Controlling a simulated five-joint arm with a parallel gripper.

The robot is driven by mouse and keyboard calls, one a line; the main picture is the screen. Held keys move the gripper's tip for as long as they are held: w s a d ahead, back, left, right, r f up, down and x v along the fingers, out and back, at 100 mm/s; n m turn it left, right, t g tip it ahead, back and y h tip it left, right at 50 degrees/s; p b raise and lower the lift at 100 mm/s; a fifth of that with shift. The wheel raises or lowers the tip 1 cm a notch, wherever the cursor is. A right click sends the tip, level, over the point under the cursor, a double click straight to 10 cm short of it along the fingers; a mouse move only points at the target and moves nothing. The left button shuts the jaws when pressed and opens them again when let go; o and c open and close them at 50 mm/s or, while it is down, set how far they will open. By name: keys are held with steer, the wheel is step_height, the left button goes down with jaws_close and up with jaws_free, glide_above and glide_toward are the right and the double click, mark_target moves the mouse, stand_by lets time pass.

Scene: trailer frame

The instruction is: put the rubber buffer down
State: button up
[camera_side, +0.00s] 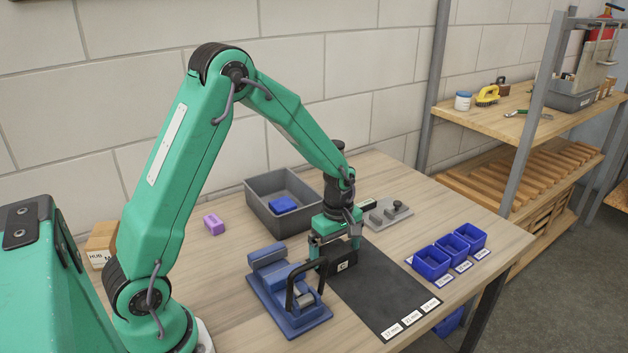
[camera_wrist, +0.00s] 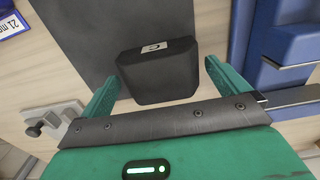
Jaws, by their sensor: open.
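The rubber buffer is a black block (camera_side: 343,259) with a small white label. It appears to rest at the near-wall end of the dark mat (camera_side: 385,293), beside the blue vise; its underside is hidden. In the wrist view the block (camera_wrist: 158,75) lies between the two green fingers, with gaps showing on both sides. My gripper (camera_side: 336,243) is open and low over the block, pointing down. Its fingers straddle the block, apart from it in the wrist view.
A blue vise (camera_side: 268,262) with a black handle stands close on the left. A grey bin (camera_side: 262,212) holding a blue piece is behind. A grey fixture (camera_side: 388,214) and blue trays (camera_side: 432,262) are to the right. A purple block (camera_side: 213,224) lies left.

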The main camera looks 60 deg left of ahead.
mark_target(335, 250)
step_height(335, 250, up, 11)
steer(key=shift+r, duration=0.15)
stand_by(0.4)
stand_by(0.5)
steer(key=s+d+r+m+t, duration=0.2)
steer(key=s+r+m, duration=0.3)
steer(key=s+m, duration=0.4)
steer(key=s+d+r+m+t, duration=0.2)
steer(key=s+r+m, duration=0.4)
steer(key=s+m, duration=0.3)
steer(key=shift+s+d+t, duration=0.4)
steer(key=shift+s+t, duration=0.4)
